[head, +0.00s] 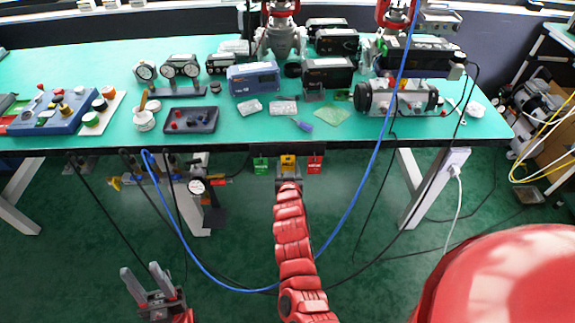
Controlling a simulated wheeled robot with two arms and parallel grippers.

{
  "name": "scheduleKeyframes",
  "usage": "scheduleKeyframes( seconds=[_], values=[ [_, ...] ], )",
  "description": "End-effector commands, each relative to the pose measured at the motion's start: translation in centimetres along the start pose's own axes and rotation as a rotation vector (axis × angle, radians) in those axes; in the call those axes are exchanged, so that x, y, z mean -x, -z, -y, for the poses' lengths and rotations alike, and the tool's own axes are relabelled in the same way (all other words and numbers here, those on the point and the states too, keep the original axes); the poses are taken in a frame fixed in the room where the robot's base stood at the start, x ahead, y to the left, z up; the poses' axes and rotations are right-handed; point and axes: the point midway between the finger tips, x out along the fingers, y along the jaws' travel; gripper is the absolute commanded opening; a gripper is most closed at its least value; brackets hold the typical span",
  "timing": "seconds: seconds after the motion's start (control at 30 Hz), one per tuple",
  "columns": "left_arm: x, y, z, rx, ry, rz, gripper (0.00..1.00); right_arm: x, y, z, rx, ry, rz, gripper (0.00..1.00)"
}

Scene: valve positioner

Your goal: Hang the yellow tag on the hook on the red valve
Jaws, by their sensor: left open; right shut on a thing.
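The yellow tag (288,160) is at the table's front edge, between a green tag (261,166) and a red tag (315,166). My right gripper (288,176) is shut on the yellow tag; its jaws are small and partly hidden by my arm. I cannot tell whether the tag still touches its holder. A valve with a red top (281,12) stands at the back middle of the table, and another red-topped one (394,14) is to its right. I cannot make out a hook on either. My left gripper (146,283) is open and empty, low at the left, away from the table.
The teal table (70,65) is crowded with gauges (180,68), boxes and a positioner (396,98). A blue hose (352,205) loops from the table down past my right arm. Dark cables hang below the front edge. The far left tabletop is clearer.

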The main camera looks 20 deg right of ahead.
Motion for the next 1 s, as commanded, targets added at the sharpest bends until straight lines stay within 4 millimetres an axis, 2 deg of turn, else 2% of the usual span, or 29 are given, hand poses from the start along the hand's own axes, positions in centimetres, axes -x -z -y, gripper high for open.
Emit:
scheduleKeyframes(
  seconds=[0.43,1.0],
  values=[
    [-0.2,0.0,0.0,0.000,0.000,0.000,0.42,0.4,0.0,0.1,-0.001,0.001,0.000,0.04],
    [-1.0,0.2,0.1,0.000,0.000,0.000,0.42,3.4,-0.8,0.1,-0.001,0.002,-0.001,0.04]
  ],
)
